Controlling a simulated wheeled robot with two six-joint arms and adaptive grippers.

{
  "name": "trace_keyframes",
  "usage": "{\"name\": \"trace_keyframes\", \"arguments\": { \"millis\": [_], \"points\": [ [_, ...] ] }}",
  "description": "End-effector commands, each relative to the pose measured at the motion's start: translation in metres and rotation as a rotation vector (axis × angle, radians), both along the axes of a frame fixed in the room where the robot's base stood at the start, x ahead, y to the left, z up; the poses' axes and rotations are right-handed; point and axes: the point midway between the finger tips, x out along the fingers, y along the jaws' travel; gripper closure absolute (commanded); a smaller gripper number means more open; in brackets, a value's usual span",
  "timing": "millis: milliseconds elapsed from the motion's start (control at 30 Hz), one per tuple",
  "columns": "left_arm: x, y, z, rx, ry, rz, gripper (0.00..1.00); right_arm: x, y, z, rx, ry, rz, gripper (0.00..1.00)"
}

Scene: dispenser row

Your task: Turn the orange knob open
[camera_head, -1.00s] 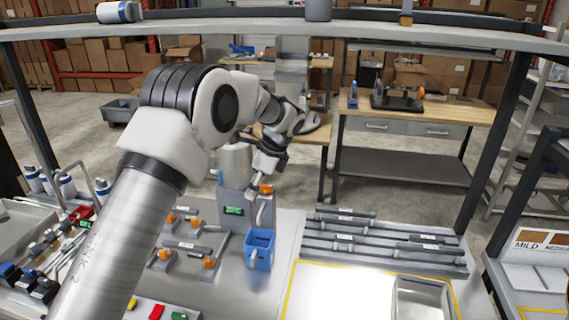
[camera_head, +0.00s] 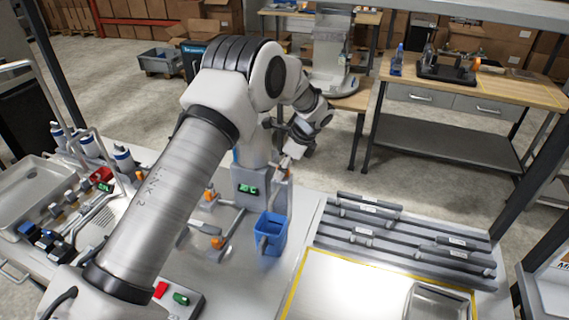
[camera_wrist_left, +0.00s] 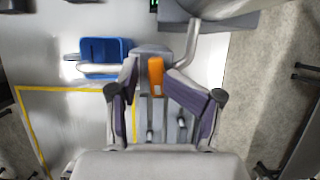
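The orange knob (camera_wrist_left: 155,75) shows in the left wrist view, on the grey dispenser body beside its bent metal spout (camera_wrist_left: 192,42). My right gripper is out of view.
A grey slotted rack (camera_head: 400,240) and a yellow-edged mat (camera_head: 300,296) lie to the right of the jug. A sink (camera_head: 35,180), bottles and other taps stand at the left. Orange-handled fixtures (camera_head: 208,228) sit left of the jug.

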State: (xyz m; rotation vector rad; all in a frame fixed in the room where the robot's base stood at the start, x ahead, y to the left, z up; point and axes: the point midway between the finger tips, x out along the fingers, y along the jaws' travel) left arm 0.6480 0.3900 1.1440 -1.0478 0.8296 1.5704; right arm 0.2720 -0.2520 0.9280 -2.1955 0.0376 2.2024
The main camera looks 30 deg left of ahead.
Motion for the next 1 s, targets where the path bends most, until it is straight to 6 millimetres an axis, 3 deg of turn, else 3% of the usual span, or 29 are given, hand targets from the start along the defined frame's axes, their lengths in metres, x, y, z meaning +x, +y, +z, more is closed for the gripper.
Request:
{"name": "trace_keyframes", "arguments": {
  "millis": [100,200,267,367,400,433,1000],
  "points": [
    [-0.0017,-0.0015,-0.0038,-0.002,0.006,0.0,0.57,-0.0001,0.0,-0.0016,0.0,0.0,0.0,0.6],
    [-0.0018,-0.0015,-0.0032,-0.002,0.007,0.002,0.92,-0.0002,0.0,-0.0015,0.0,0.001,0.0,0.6],
    [-0.0022,-0.0015,-0.0033,-0.002,0.008,0.001,1.0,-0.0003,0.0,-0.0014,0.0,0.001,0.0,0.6],
    [-0.0035,-0.0016,-0.0044,-0.003,0.012,0.002,1.0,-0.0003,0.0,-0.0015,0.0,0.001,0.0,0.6],
    [-0.0039,-0.0017,-0.005,-0.003,0.014,0.003,0.65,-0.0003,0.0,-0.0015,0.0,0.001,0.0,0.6],
    [-0.0042,-0.0018,-0.0054,-0.003,0.015,0.003,0.59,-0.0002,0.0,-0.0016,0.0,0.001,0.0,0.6],
    [-0.0029,-0.0022,-0.0024,-0.003,0.011,0.001,0.59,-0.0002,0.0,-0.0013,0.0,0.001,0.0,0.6]
  ]
}}
